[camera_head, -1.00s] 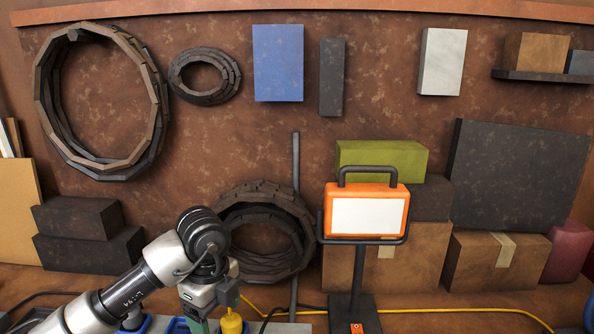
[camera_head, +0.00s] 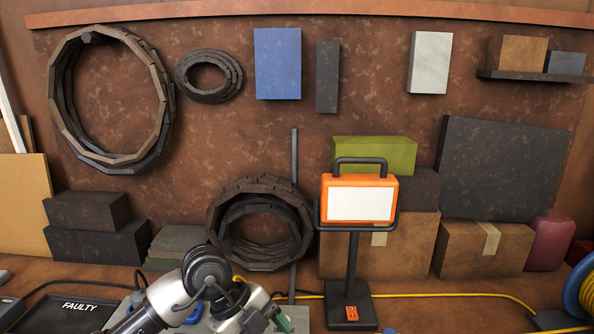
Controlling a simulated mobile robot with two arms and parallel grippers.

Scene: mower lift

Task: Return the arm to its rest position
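An arm of mine (camera_head: 205,275), grey and black, comes in from the lower left, so I take it as my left arm. Its dark rounded joint stands in front of the lower ring on the bench. Its silver wrist (camera_head: 240,308) bends down to the right at the bottom edge. My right arm and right gripper are out of view.
An orange work lamp (camera_head: 358,199) stands upright right of the arm. A dark tray marked FAULTY (camera_head: 75,306) lies at lower left. A yellow cable (camera_head: 430,295) crosses the bench to a blue reel (camera_head: 580,290). Boxes and black rings (camera_head: 260,222) line the back.

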